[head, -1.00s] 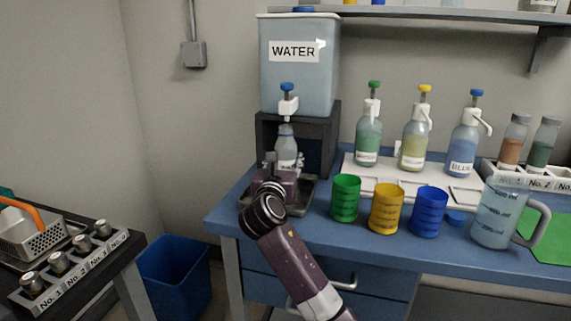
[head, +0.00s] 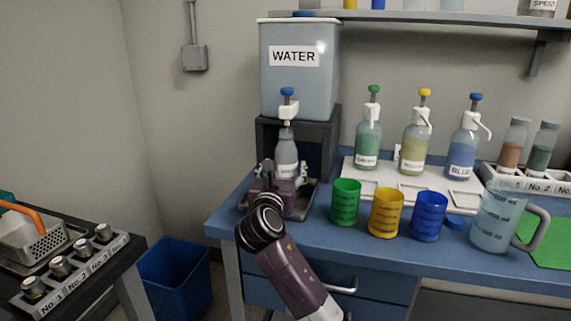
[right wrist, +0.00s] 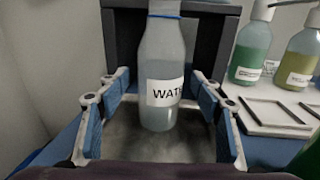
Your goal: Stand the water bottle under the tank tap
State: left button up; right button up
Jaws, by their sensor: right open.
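The water bottle (head: 286,146) stands upright on the tray (head: 300,212) below the tank tap (head: 288,106), in front of the dark stand. Its cap end is close beneath the spout; I cannot tell whether they touch. In the right wrist view the bottle (right wrist: 160,75) shows its white label, with its top cut off by the frame edge. My right gripper (head: 285,173) is open, with its fingers low on both sides of the bottle. In the right wrist view there are gaps between the bottle and both fingers. My left gripper is not in view.
The water tank (head: 298,75) sits on the dark stand (head: 322,145). Right of it are green, yellow and blue cups (head: 386,212), dispenser bottles on a white tray (head: 362,182) and a measuring jug (head: 497,222). A blue bin (head: 175,280) stands on the floor at left.

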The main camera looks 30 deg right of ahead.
aim_at(284, 167)
jog(key=v, duration=0.4)
jog(key=shift+s+a+r+p, duration=0.1)
jog(key=shift+p, duration=0.25)
jog(key=v, duration=0.4)
jog(key=shift+a+p, duration=0.1)
jog(key=shift+p, duration=0.25)
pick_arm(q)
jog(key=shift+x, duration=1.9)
pick_arm(e)
jog(key=shift+s+a, duration=0.35)
jog(key=shift+s, duration=0.1)
